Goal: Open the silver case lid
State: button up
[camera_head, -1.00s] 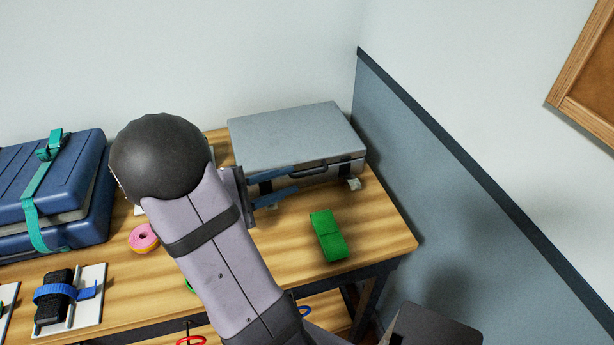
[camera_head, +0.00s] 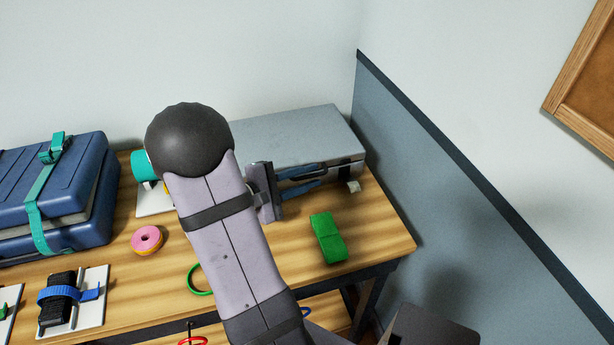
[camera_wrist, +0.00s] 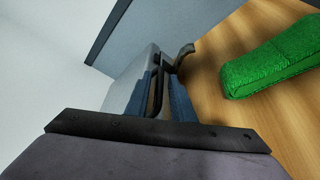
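The silver case (camera_head: 300,138) lies flat at the back right of the wooden table, with its lid down. Its dark handle (camera_wrist: 156,90) is on the front side and shows in the wrist view between my gripper's fingers. My gripper (camera_head: 322,174) is at the front of the case, with its two blue fingers apart. In the wrist view my gripper (camera_wrist: 160,95) has one finger on each side of the handle. I cannot tell whether either finger touches it. A latch (camera_head: 353,187) sticks out at the right end of the case front. My arm hides the left part of the case.
A green block (camera_head: 328,238) lies on the table in front of the case. A blue case with a teal strap (camera_head: 45,195) stands at the left. The wall is close on the right.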

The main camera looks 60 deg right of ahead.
grip_shut()
dwell(1.2)
